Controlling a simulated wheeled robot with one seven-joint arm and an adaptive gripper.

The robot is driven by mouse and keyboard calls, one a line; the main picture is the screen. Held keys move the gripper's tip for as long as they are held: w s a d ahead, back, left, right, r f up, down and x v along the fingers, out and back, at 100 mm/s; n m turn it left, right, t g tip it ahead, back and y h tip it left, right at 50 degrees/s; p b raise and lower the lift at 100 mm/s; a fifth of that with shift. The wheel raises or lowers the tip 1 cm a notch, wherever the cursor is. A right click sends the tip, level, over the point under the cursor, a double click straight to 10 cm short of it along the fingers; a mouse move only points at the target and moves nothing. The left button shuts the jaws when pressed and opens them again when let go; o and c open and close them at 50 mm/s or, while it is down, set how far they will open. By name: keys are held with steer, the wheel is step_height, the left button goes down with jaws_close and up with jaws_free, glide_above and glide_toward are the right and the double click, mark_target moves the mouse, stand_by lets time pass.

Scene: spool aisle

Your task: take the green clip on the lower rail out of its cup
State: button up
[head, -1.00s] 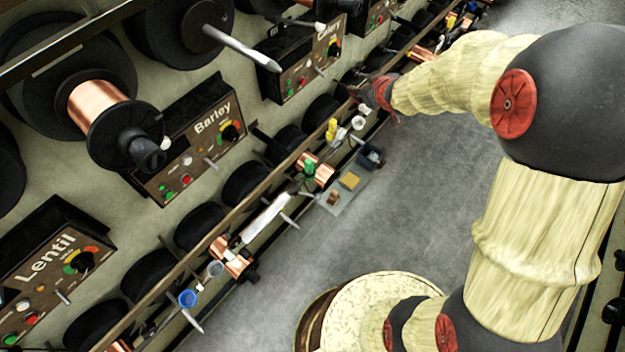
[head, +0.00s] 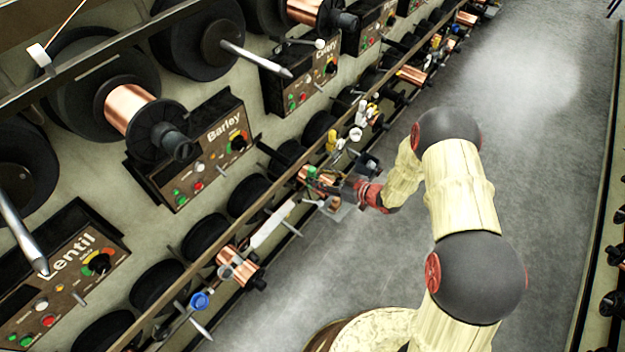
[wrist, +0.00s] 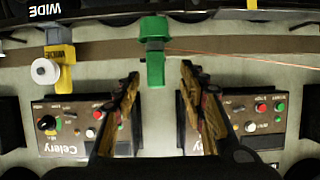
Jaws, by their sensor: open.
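The green clip (wrist: 153,48) stands on the lower rail (wrist: 105,50), ahead of and between my fingertips in the wrist view. In the head view the green clip (head: 312,172) is small, close to the tip of my gripper (head: 340,187). My gripper (wrist: 158,75) is open, with one finger on each side of the clip's line and nothing between them. A thin copper-coloured wire runs right from the clip.
A yellow clip (wrist: 60,68) with a white roller stands left of the green one. Control boxes (wrist: 75,128) show behind the fingers. In the head view a blue ring (head: 199,301) and copper spools (head: 240,266) sit along the rail. The floor (head: 500,180) to the right is clear.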

mark_target(315, 174)
steer(key=b+x, duration=0.2)
steer(key=x, duration=0.3)
steer(key=shift+w+d, duration=0.15)
steer(key=shift+w, duration=0.3)
steer(key=shift+r, duration=0.1)
steer(key=c, duration=0.3)
steer(key=c, duration=0.8)
